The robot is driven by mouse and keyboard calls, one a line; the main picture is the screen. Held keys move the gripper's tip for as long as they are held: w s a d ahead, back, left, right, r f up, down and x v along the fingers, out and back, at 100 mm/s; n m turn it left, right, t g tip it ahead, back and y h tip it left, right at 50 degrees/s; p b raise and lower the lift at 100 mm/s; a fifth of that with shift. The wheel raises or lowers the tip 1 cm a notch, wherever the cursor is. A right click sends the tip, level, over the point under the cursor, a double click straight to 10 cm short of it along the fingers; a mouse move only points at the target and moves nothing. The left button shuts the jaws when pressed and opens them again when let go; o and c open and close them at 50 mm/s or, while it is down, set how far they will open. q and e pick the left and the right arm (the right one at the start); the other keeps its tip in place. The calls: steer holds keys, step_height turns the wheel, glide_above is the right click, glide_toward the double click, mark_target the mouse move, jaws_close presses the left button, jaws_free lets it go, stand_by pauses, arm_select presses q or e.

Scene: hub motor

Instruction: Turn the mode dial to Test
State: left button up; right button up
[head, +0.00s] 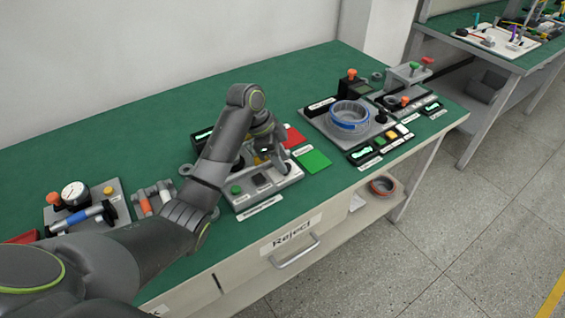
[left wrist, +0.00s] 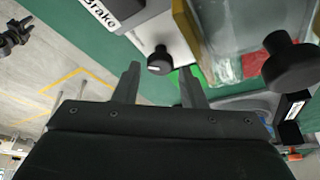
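A grey control box (head: 262,186) with a green button and dark squares sits near the table's front edge. My left gripper (head: 268,152) is over its back right part, and my arm hides much of it. In the left wrist view a small black knob (left wrist: 160,62) stands on a grey panel, ahead of and between the two open fingers (left wrist: 160,82), and nothing is held. Whether the fingers touch it cannot be told. A larger black knob (left wrist: 292,64) is at the right. I cannot read which knob is the mode dial. My right gripper is not in view.
Red (head: 293,137) and green (head: 313,160) squares lie right of the box. A fixture with a blue-ringed motor part (head: 349,117) stands further right. A gauge unit (head: 76,193) is at the left.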

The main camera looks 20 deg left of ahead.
arm_select(q)
steer(key=shift+d+f, duration=0.2)
steer(key=shift+f, duration=0.25)
steer(key=shift+w+d+f, duration=0.1)
steer(key=shift+f, duration=0.2)
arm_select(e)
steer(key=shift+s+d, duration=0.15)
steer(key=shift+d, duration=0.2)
arm_select(q)
steer(key=shift+c, duration=0.4)
